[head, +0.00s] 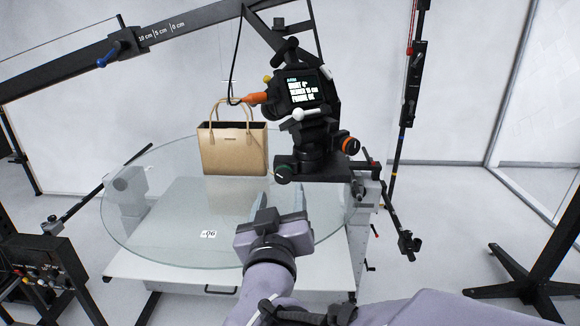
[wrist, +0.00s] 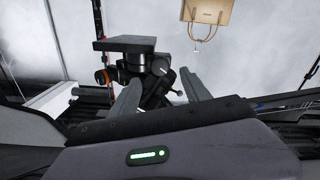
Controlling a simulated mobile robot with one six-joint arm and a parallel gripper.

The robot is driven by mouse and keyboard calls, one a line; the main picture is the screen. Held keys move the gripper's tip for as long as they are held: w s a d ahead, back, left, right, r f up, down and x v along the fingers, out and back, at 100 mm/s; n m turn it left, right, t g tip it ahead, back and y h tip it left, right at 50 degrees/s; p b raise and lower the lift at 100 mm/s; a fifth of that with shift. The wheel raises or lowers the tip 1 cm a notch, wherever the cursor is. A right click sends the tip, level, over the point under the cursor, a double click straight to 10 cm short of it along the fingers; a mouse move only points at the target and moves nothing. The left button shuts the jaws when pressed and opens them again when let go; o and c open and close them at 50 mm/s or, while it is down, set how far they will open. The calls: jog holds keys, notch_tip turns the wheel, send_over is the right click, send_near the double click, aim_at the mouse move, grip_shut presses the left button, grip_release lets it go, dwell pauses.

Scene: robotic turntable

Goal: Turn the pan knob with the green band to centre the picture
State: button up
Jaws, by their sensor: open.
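The pan knob with the green band (head: 283,171) sticks out at the lower left of the black camera head (head: 310,160). A camera (head: 300,90) with a lit screen is mounted on top. My gripper (head: 284,198) is open and empty, just below the green-banded knob in the head view, fingers pointing toward it; the exact gap is hard to judge. In the wrist view the two fingers (wrist: 160,88) stand apart, with the dark camera head between and behind them. The knob is hard to make out there. A tan handbag (head: 233,155) stands on the glass turntable (head: 165,225).
A second knob with an orange band (head: 349,145) sits on the head's right side. An orange-tipped cable (head: 256,98) hangs at the camera's left. A black boom (head: 170,28) crosses above. A control box (head: 50,270) stands at lower left. The floor at right is partly clear.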

aim_at(283, 178)
jog(key=w, duration=0.7)
jog(key=shift+w+d, duration=0.1)
jog(key=shift+w, duration=0.25)
jog(key=shift+b, duration=0.3)
grip_shut()
